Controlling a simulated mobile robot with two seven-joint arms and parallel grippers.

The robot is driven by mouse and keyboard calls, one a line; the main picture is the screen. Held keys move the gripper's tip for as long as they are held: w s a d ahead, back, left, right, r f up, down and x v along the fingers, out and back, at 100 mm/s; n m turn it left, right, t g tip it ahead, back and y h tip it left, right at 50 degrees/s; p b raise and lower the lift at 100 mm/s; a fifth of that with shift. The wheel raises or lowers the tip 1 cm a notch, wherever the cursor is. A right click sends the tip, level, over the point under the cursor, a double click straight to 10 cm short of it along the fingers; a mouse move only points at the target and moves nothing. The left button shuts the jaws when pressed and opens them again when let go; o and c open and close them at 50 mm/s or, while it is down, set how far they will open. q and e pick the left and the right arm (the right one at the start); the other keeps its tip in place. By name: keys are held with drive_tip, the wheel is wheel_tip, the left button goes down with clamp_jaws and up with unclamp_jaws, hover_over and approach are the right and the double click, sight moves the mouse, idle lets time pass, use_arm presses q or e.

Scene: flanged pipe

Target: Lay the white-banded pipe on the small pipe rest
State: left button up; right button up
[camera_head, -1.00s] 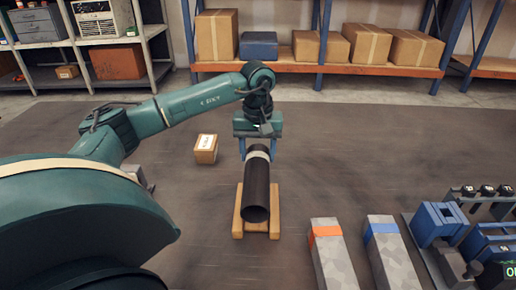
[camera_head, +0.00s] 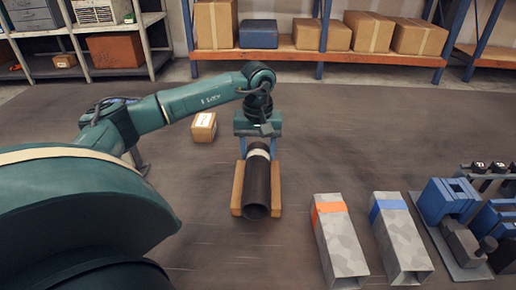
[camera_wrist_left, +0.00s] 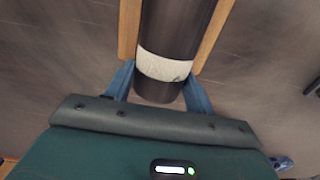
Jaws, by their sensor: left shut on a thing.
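The white-banded pipe (camera_head: 257,188) is dark with a pale band near its far end. It lies lengthwise, pointing toward me, between the two wooden rails of the small pipe rest (camera_head: 237,193). My left gripper (camera_head: 258,148) comes from above and is shut on the pipe near the band. In the left wrist view the two blue fingers (camera_wrist_left: 158,88) straddle the pipe (camera_wrist_left: 172,30) beside its white band, with the rest's wooden rails (camera_wrist_left: 129,28) on both sides. Whether the pipe's underside touches the rest is hidden. My right gripper is not in view.
Two grey square tubes, one orange-banded (camera_head: 338,240) and one blue-banded (camera_head: 400,235), lie to the right. Beyond them is a plate with blue fixtures (camera_head: 447,203). A small carton (camera_head: 203,127) sits behind left. Shelves line the back. Floor left of the rest is clear.

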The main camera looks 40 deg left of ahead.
use_arm(q)
drive_tip(key=shift+r, duration=0.1)
drive_tip(key=o, duration=2)
drive_tip(key=shift+c, duration=0.2)
